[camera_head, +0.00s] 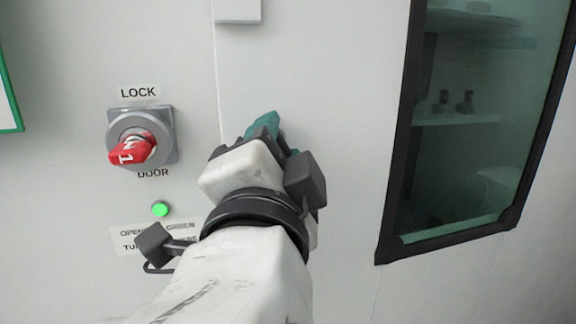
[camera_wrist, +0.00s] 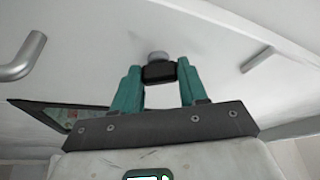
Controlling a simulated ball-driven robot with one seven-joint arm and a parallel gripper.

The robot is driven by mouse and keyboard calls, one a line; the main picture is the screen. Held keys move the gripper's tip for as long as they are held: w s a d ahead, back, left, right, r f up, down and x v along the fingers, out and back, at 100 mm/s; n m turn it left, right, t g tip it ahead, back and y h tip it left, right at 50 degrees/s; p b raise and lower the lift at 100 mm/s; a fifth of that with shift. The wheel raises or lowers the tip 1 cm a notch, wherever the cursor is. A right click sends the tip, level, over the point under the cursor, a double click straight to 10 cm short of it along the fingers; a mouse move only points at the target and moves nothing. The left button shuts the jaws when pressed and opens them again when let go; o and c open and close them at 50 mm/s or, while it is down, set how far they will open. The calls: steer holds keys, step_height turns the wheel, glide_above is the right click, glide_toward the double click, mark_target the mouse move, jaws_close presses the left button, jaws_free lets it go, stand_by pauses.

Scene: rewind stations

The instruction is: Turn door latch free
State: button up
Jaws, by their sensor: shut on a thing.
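My gripper (camera_head: 264,126) reaches up to the white door panel, just right of a vertical seam. In the wrist view its two teal fingers (camera_wrist: 160,78) are shut on a small black latch handle (camera_wrist: 159,73). A grey round base (camera_wrist: 157,57) sits behind the handle, against the white surface. In the head view the latch is hidden behind my gripper. I cannot tell how far the latch is turned.
A red rotary switch (camera_head: 131,149) between LOCK and DOOR labels is at left, above a lit green lamp (camera_head: 160,209). A dark-framed window (camera_head: 395,190) is at right. The wrist view shows metal bars at left (camera_wrist: 22,58) and right (camera_wrist: 257,59).

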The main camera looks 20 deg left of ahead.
steer(key=m+g+b, duration=0.1)
steer(key=m, duration=0.2)
steer(key=m+g+h, duration=0.1)
steer(key=m, duration=0.1)
steer(key=shift+r+m+b, duration=0.1)
steer(key=shift+m+b, duration=0.3)
stand_by(0.4)
steer(key=o, duration=1.1)
steer(key=shift+c, duration=0.2)
